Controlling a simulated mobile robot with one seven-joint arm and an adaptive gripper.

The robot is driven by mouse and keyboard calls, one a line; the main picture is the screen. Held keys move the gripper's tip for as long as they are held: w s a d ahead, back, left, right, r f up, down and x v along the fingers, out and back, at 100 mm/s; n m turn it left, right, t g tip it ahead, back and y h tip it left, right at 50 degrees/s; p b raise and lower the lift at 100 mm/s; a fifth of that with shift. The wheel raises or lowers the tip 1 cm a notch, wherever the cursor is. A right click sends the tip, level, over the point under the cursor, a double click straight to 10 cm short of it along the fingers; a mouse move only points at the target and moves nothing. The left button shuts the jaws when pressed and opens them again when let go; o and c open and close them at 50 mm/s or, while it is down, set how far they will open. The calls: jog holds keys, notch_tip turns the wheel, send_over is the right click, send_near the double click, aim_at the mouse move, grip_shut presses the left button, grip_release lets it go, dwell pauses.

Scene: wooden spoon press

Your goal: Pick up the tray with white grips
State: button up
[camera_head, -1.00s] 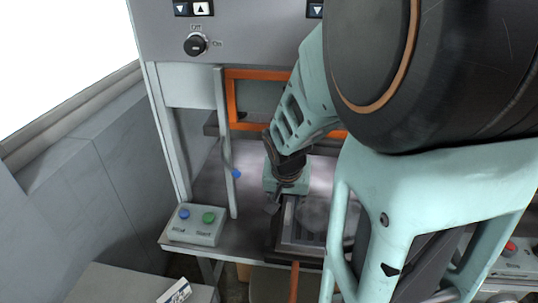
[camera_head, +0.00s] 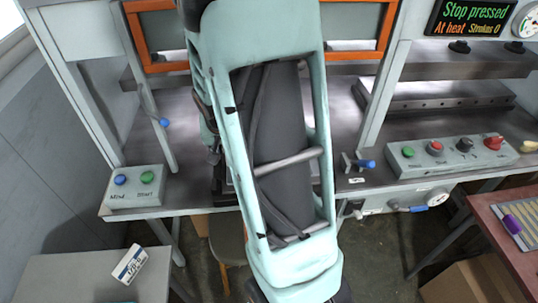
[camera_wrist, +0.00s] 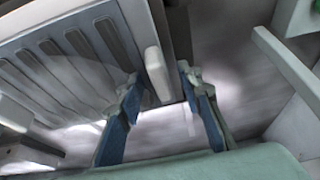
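In the wrist view a grey tray (camera_wrist: 62,62) with a row of long slots fills the left side. A pale, rounded grip (camera_wrist: 157,76) stands at its near end wall. My gripper (camera_wrist: 160,82) has its two blue-grey fingers apart, one on each side of this grip and end wall. A gap shows between the fingers and the grip, so the gripper is open. In the head view my arm hides the tray and my gripper.
A control box with blue and green buttons (camera_head: 136,187) stands left on the press bench. A second button box (camera_head: 450,157) and a blue-tipped lever (camera_head: 366,164) are to the right. A brown table (camera_head: 510,225) stands lower right.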

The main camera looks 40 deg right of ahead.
jog(key=shift+c, duration=0.5)
grip_shut()
jog(key=shift+r, duration=0.15)
